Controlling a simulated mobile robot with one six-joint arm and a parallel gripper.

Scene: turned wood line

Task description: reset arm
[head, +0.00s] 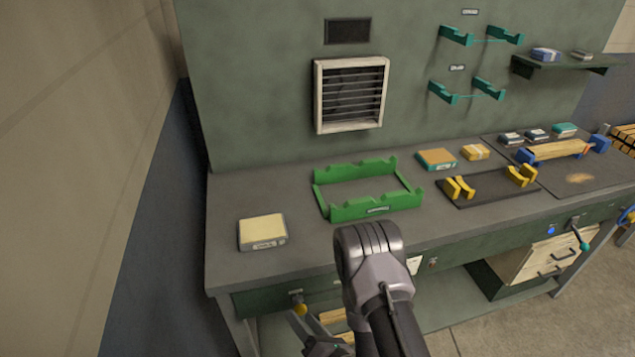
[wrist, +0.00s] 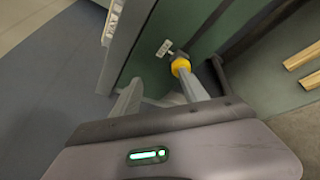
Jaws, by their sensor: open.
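My gripper (wrist: 158,82) is open and empty in the wrist view, its two grey fingers apart. A yellow knob (wrist: 180,65) on the dark green bench front (wrist: 205,45) appears just past the fingertips; I cannot tell if they touch it. The same knob shows in the head view (head: 299,308), below the bench's front edge. My arm (head: 375,265) bends down in front of the bench, with my gripper low at the bottom of the head view, partly hidden and cut off.
On the bench top (head: 300,265) stand a green frame (head: 376,211), a cream-topped block (head: 262,231), and a black base with yellow holders (head: 465,190). A teal-handled lever (head: 583,240) sticks out at right. Wood pieces (wrist: 302,57) lie on the lower shelf. A wall closes the left.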

